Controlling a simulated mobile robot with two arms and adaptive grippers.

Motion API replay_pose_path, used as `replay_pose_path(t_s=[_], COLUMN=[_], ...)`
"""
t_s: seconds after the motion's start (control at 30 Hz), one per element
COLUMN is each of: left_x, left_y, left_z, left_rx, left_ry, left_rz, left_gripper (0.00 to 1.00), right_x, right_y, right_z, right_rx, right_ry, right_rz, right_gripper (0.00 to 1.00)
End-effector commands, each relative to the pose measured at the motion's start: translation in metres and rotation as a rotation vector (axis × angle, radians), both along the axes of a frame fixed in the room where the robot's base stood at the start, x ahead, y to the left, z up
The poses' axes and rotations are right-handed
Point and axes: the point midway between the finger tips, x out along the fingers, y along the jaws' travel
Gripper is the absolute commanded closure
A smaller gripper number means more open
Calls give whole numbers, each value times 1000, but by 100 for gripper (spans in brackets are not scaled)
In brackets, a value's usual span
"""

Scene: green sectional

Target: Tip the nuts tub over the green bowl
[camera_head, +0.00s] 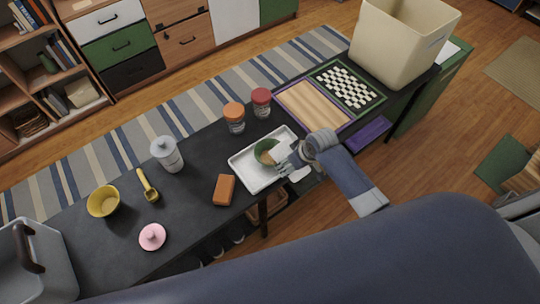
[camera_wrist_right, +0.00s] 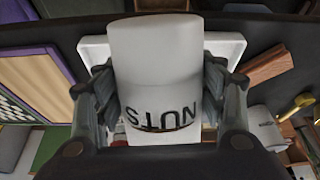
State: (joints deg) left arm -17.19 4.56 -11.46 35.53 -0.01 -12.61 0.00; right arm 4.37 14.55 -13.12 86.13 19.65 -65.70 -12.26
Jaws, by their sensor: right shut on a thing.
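The white nuts tub (camera_wrist_right: 155,65), marked NUTS, is between the fingers of my right gripper (camera_wrist_right: 160,105) in the right wrist view, and the gripper is shut on it. In the head view, my right gripper (camera_head: 288,160) is over the right part of a white tray (camera_head: 245,172). The green bowl (camera_head: 264,151) sits in the tray, just left of the gripper and partly hidden by it and the tub (camera_head: 280,154). The tub looks tilted beside or over the bowl's edge; its contents cannot be seen. My left gripper is not in view.
An orange-brown block (camera_head: 224,190) lies left of the tray. Two jars with orange (camera_head: 234,117) and red (camera_head: 261,102) lids stand behind it. A yellow bowl (camera_head: 103,201), scoop (camera_head: 151,193), grey canister (camera_head: 167,154) and pink lid (camera_head: 152,237) are further left. A checkered board (camera_head: 347,88) lies right.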

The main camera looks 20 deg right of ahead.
Motion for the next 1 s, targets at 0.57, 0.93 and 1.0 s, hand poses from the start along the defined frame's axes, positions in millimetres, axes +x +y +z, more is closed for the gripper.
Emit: replay_pose_path(t_s=[0.57, 0.93, 1.0], left_x=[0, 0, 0], left_y=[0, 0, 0], left_z=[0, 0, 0], left_rx=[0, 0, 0], left_ry=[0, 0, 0], left_rz=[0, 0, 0], left_gripper=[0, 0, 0], right_x=[2, 1, 2], right_y=[0, 0, 0], right_z=[4, 5, 6], right_rx=[-14, -22, -23], right_ry=[29, 49, 51], right_rz=[1, 0, 1], right_gripper=[70, 70, 70])
